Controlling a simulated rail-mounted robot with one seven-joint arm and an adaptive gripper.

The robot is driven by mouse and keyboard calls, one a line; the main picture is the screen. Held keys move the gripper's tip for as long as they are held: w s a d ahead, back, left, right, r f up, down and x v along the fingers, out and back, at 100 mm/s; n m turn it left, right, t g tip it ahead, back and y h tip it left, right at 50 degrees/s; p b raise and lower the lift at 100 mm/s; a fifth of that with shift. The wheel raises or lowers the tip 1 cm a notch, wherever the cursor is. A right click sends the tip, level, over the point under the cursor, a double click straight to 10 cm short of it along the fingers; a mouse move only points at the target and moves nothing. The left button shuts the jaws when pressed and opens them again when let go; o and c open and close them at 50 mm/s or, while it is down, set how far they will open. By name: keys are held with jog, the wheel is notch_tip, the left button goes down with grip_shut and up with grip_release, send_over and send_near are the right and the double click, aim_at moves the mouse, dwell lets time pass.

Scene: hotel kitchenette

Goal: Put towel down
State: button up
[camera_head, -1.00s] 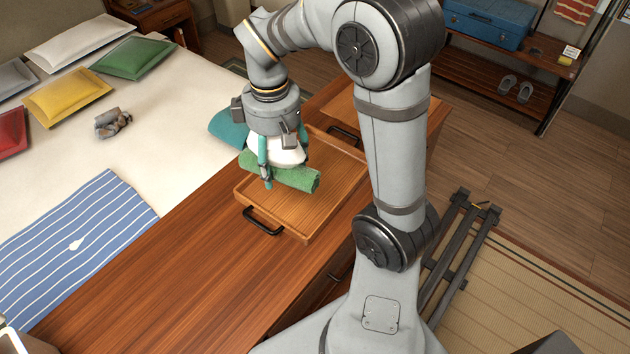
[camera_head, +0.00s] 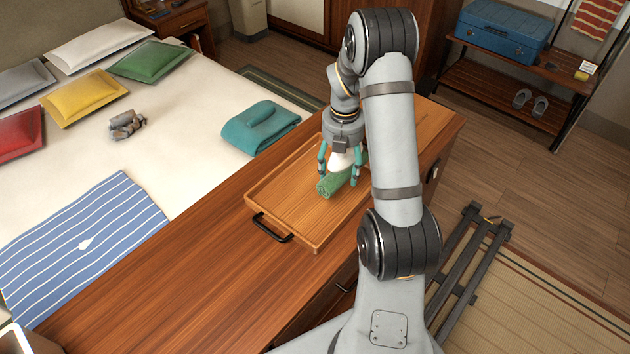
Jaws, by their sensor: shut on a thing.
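A rolled green towel (camera_head: 331,185) is at the wooden tray (camera_head: 278,205), over its right part. My gripper (camera_head: 341,178) points down with its teal fingers on either side of the towel, shut on it. I cannot tell whether the towel touches the tray floor or hangs just above it. The towel's right end is partly hidden behind my arm. The tray lies on the wooden bench top, with a black handle (camera_head: 272,229) at its near end. The tray's left and near part is bare.
A folded teal towel (camera_head: 260,127) lies on the bed corner. A striped blue cloth (camera_head: 84,243) and several pillows lie on the bed. The bench top (camera_head: 175,280) nearer me is clear.

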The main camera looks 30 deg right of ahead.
jog(key=p, duration=0.2)
send_over(314, 189)
notch_tip(314, 189, down, 4)
jog(key=shift+f, duration=0.2)
jog(key=shift+w+f, duration=0.1)
jog(key=shift+f, duration=0.1)
jog(key=shift+f+p, duration=0.5)
jog(key=shift+f, duration=1.4)
jog(key=shift+f, duration=0.2)
jog(key=o, duration=1.2)
jog(key=shift+c, duration=0.2)
jog(key=shift+r, duration=0.1)
notch_tip(314, 189, up, 12)
jog(key=b, duration=0.1)
